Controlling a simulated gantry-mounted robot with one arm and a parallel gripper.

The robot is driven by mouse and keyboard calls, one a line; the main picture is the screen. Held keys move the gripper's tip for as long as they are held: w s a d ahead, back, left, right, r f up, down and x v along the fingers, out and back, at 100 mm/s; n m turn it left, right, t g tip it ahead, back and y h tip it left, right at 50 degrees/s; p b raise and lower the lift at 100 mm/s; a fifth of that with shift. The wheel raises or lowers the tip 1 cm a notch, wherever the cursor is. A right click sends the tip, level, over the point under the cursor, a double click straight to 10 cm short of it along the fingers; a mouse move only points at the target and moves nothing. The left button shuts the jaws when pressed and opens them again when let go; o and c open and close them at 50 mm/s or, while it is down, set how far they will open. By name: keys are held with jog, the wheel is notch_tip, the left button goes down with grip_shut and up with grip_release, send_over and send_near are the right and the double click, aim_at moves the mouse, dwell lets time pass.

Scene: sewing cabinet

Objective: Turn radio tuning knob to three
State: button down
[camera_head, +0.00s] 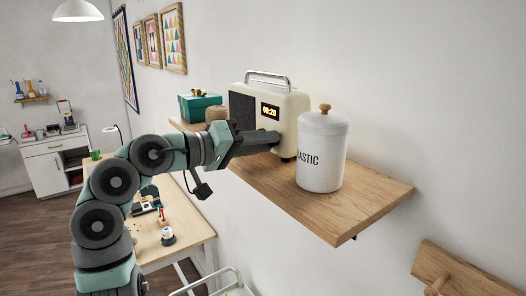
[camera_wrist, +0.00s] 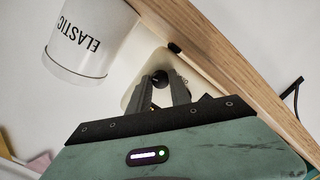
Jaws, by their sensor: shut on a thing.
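The radio (camera_head: 289,105) is a cream box with a dark speaker panel, a lit display reading 00:20 and a metal handle. It stands on a wooden wall shelf (camera_head: 370,200). My gripper (camera_head: 276,141) is at the lower front of the radio, below the display. In the wrist view, my two fingers (camera_wrist: 163,82) are shut on the dark tuning knob (camera_wrist: 159,79), one on each side. The cream radio face (camera_wrist: 150,62) shows behind them. The knob is hidden by my gripper in the head view, and I cannot read any number marks around it.
A white lidded jar (camera_head: 322,153) lettered ELASTIC stands close to the right of the radio, near my gripper. A teal box (camera_head: 200,106) sits on the shelf to the left. A work table (camera_head: 182,240) is below, and a wooden wall piece (camera_head: 470,280) is at lower right.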

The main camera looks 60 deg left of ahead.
jog(key=m+b, duration=0.4)
jog(key=m, duration=0.1)
jog(key=shift+f+y, duration=0.25)
jog(key=shift+y, duration=0.15)
jog(key=m+y+b, duration=0.1)
jog(key=m+b, duration=0.3)
jog(key=shift+m, duration=0.4)
jog(key=m+b, duration=0.2)
jog(key=m, duration=0.3)
jog(key=shift+y+b, duration=0.3)
jog(key=shift+b, duration=0.1)
jog(key=m+b, duration=0.1)
jog(key=m, duration=0.4)
jog(key=shift+r+m+t, duration=0.1)
jog(key=shift+m+t, duration=0.2)
jog(key=shift+t, duration=0.1)
jog(key=c, duration=1.2)
grip_release()
jog(key=shift+s+y, duration=0.1)
jog(key=shift+y, duration=0.2)
